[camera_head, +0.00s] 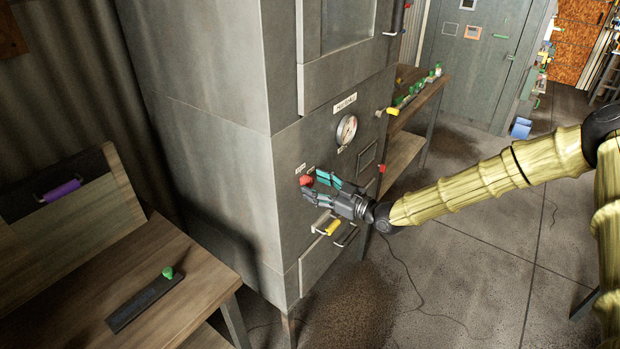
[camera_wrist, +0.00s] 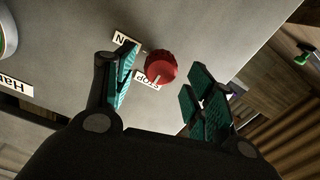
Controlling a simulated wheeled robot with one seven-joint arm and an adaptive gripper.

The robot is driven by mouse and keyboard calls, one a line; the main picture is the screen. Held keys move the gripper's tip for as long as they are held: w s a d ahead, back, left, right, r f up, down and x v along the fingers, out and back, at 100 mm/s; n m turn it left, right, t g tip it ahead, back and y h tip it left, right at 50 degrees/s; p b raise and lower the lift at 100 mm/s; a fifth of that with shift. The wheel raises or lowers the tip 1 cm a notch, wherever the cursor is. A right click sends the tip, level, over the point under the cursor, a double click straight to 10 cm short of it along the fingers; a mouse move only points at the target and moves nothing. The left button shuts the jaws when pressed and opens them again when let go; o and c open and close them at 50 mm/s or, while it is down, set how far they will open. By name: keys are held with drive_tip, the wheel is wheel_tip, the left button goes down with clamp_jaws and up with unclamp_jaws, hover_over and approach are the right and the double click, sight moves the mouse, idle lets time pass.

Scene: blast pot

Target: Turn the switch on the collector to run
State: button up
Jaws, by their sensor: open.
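The collector (camera_head: 215,160) is a tall grey metal cabinet left of centre in the head view. Its switch is a red round knob (camera_wrist: 161,66) with a pale pointer line, on the front panel; it also shows in the head view (camera_head: 305,181). Two white labels sit beside it, a STOP label (camera_wrist: 147,84) and a partly hidden label ending in N (camera_wrist: 126,40). The pointer line points toward the STOP label. My gripper (camera_wrist: 160,85) is open, with teal finger pads on either side of the knob in the picture. I cannot tell whether either finger touches it.
A round gauge (camera_head: 346,129) is above the knob on the panel. A handle with a yellow grip (camera_head: 332,227) lies just below my gripper. A wooden bench (camera_head: 190,262) stands at the left, and a shelf with green-topped items (camera_head: 418,92) behind. The floor at right is mostly clear.

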drive_tip(key=shift+p+x, duration=0.4)
drive_tip(key=shift+x, duration=0.95)
drive_tip(key=c, duration=1)
